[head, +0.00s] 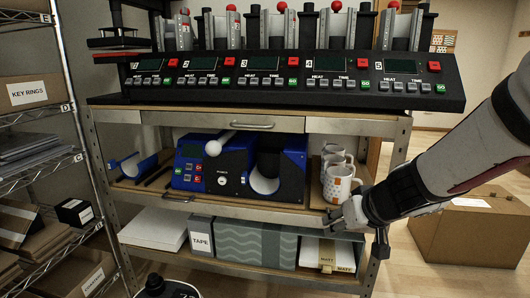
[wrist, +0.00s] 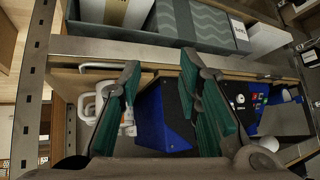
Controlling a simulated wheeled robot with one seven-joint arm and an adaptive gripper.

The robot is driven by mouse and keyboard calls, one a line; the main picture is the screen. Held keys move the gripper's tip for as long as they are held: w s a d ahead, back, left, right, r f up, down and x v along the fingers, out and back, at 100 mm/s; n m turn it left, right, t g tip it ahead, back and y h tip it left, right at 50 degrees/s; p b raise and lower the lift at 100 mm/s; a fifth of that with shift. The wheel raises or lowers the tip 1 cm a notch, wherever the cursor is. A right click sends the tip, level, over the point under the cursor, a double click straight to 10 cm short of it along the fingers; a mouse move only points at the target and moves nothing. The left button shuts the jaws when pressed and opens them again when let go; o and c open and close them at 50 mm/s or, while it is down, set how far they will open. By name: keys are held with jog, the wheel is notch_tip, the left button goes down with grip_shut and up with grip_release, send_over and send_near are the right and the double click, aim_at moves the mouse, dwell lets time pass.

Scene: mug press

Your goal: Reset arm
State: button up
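My gripper (head: 358,218) is at the front right of the middle shelf, just in front of the white mugs, with my arm reaching in from the right. In the wrist view my gripper (wrist: 160,66) is open, its two green-padded fingers apart with nothing between them. Several white mugs (head: 338,186) stand in a row at the right end of the shelf, the front one with an orange mark. The mugs also show in the wrist view (wrist: 102,98), partly hidden behind one finger. The blue mug press (head: 205,168) stands left of them; its blue side shows between the fingers (wrist: 160,122).
A long black multi-station press (head: 270,85) sits on the top shelf. A wavy-patterned box (head: 243,243) and a TAPE box (head: 200,243) lie on the lower shelf. A metal shelf edge (head: 240,208) runs close to my gripper. A cardboard box (head: 468,232) stands on the floor at right.

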jog(key=s+a+r+n+g+y, duration=0.15)
jog(key=s+a, duration=0.25)
jog(key=s, duration=0.4)
jog(key=s+a+r+g, duration=0.2)
jog(key=s+a+r, duration=0.1)
jog(key=s, duration=0.6)
jog(key=s+d+m+g+h, duration=0.2)
jog(key=s+d, duration=0.3)
jog(key=s, duration=0.5)
jog(key=s+d+m+g+h, duration=0.2)
jog(key=s+d, duration=0.2)
jog(key=s, duration=0.5)
notch_tip(320, 180, up, 31)
jog(key=t+p, duration=0.3)
jog(key=p, duration=2.6)
jog(key=shift+d+r+n+t, duration=0.15)
jog(key=shift+r+n+t, duration=0.05)
jog(key=shift+n+t, duration=0.15)
